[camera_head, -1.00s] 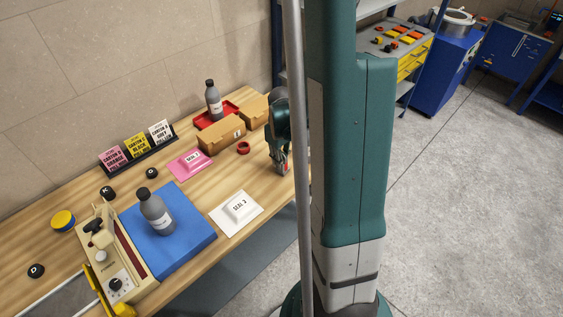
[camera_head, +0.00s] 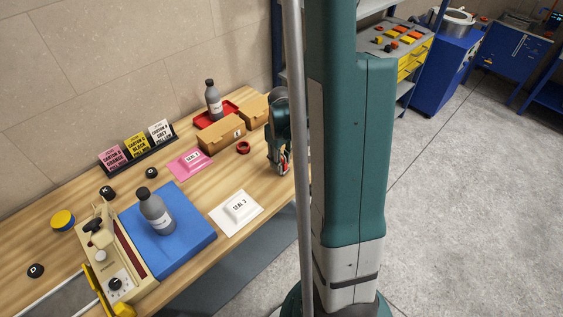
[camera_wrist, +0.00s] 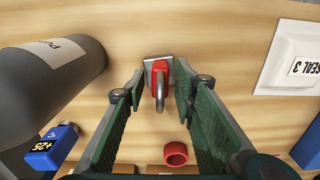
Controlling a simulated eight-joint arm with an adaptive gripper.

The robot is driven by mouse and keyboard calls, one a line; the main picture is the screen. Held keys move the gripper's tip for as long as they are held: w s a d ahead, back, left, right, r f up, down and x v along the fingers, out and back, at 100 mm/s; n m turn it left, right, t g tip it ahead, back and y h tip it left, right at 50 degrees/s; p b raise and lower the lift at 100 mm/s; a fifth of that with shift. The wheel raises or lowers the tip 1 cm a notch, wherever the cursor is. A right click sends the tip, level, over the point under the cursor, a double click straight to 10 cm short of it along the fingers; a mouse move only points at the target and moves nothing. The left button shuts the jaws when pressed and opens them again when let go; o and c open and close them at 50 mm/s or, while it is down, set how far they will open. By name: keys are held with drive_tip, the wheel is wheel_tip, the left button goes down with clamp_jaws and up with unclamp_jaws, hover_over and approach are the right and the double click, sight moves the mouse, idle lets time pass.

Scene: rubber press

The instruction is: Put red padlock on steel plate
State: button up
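The red padlock (camera_wrist: 160,68) stands between my fingertips in the wrist view, with its grey shackle toward the camera. It appears to rest on the small grey steel plate (camera_wrist: 148,66), whose edges show around it. My gripper (camera_wrist: 159,75) is open, with a finger on each side of the padlock and a visible gap to it. In the head view my gripper (camera_head: 281,170) is low over the right end of the wooden table. There the padlock is mostly hidden by the fingers and the plate cannot be made out.
A red ring (camera_wrist: 175,153) lies close by. The white SEAL 3 packet (camera_head: 236,210), pink packet (camera_head: 190,163) and cartons (camera_head: 222,135) lie nearby. A grey bottle (camera_head: 157,212) stands on the blue mat (camera_head: 190,245). My column hides the table's right end.

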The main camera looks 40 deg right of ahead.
drive_tip(key=shift+r, duration=0.2)
drive_tip(key=shift+r, duration=5.9)
drive_tip(key=s+a+r+t, duration=0.2)
drive_tip(key=a+r, duration=0.4)
drive_tip(key=a, duration=0.4)
drive_tip(key=s+a+r+t, duration=0.2)
drive_tip(key=a+r, duration=0.4)
drive_tip(key=a, duration=0.4)
drive_tip(key=s+a+r+t, duration=0.3)
drive_tip(key=a+r, duration=0.3)
drive_tip(key=a, duration=0.5)
drive_tip(key=shift+s+r, duration=0.15)
drive_tip(key=shift+s, duration=0.2)
